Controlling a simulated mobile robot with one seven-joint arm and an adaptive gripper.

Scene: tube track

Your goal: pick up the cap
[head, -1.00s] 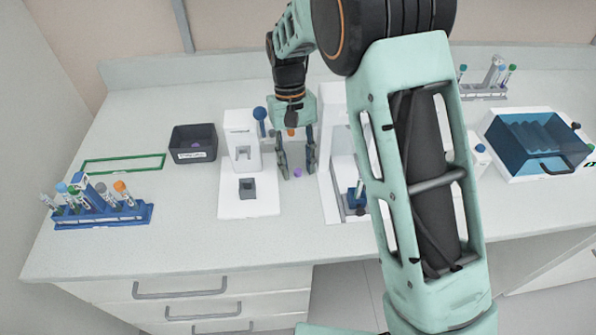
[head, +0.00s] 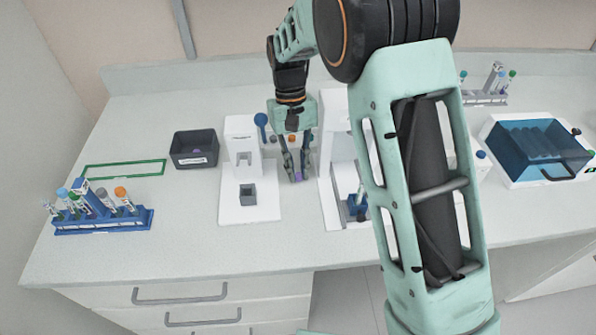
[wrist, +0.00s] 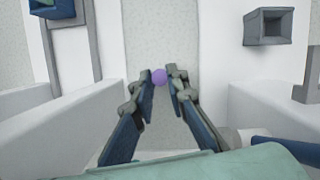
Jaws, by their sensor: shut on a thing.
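The cap is small and purple. In the wrist view the cap (wrist: 159,77) sits between the fingertips of my gripper (wrist: 162,74). In the head view the purple cap (head: 298,177) shows at the lower end of my gripper (head: 297,178), low over the counter between two white devices. My gripper is shut on the cap, with a finger on either side of it. I cannot tell whether the cap still touches the counter.
A white device (head: 242,140) with a small grey cup (head: 248,194) stands left of my gripper. Another white device (head: 333,150) stands close on the right. A dark bin (head: 193,150), a blue tube rack (head: 100,221) and a blue-lidded box (head: 535,150) stand farther off.

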